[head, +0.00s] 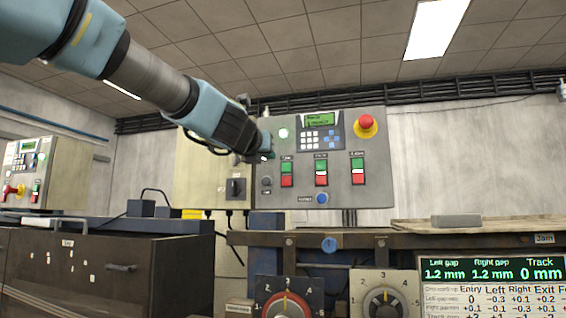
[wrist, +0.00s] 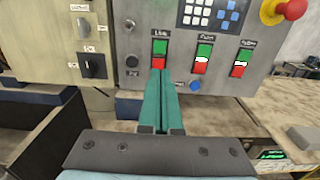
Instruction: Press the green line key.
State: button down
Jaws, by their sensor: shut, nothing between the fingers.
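The control panel (head: 300,190) carries three pairs of green and red keys. The leftmost pair, whose label looks like "Line", has a green key (head: 287,167) above a red key (head: 287,181). In the wrist view the green line key (wrist: 160,47) is in clear sight above the red line key (wrist: 158,62). My gripper (head: 268,155) is shut and empty, up and left of that pair in the head view. In the wrist view its fingertips (wrist: 160,72) overlap the lower part of the red key, below the green one. I cannot tell the gap to the panel.
Two more key pairs (head: 321,172) (head: 357,171) stand to the right. A red emergency button (head: 366,122), a keypad (head: 312,139) and a blue button (head: 322,198) are on the same panel. A rotary switch (head: 235,188) is on the cabinet to the left.

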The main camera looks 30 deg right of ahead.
jog(key=shift+w+f, duration=0.1)
jog(key=b, duration=0.5)
send_near(285, 168)
jog(key=x, duration=0.6)
jog(key=shift+w+d, duration=0.2)
jog(key=shift+d, duration=0.15)
